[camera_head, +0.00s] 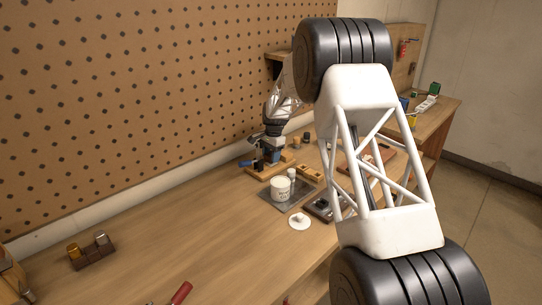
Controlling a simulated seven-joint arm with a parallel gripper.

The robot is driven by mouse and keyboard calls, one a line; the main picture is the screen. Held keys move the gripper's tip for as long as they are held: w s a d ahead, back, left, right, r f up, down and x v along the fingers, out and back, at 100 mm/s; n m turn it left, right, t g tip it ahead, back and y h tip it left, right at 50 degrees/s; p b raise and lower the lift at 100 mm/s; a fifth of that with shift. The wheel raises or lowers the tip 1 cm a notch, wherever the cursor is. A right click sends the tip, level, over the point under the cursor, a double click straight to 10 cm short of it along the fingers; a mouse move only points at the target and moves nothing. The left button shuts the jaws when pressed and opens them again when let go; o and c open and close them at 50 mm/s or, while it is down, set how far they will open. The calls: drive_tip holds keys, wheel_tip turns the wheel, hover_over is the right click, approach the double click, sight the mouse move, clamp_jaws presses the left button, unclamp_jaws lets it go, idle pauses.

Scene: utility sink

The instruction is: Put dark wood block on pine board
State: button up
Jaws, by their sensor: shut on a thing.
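My gripper (270,153) is at the back of the bench near the pegboard, pointing down, small in the picture. It is shut on a small dark piece, which looks like the dark wood block but is too small and too covered by the fingers to be sure.
A white tub (281,188) stands on a dark mat right of the gripper, with a white round lid (299,221) in front. A yellowish wood piece (311,173) lies behind. A dark holder (92,251) with metal pieces stands at left. The bench's middle is clear.

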drive_tip(key=shift+f, duration=0.7)
drive_tip(key=o, duration=0.8)
drive_tip(key=shift+s+f, duration=0.1)
drive_tip(key=shift+o, duration=0.9)
drive_tip(key=shift+f, duration=0.1)
wheel_tip(320, 180, up, 14)
drive_tip(key=w+d, duration=0.1)
drive_tip(key=shift+f, duration=0.15)
drive_tip(key=shift+w, duration=0.1)
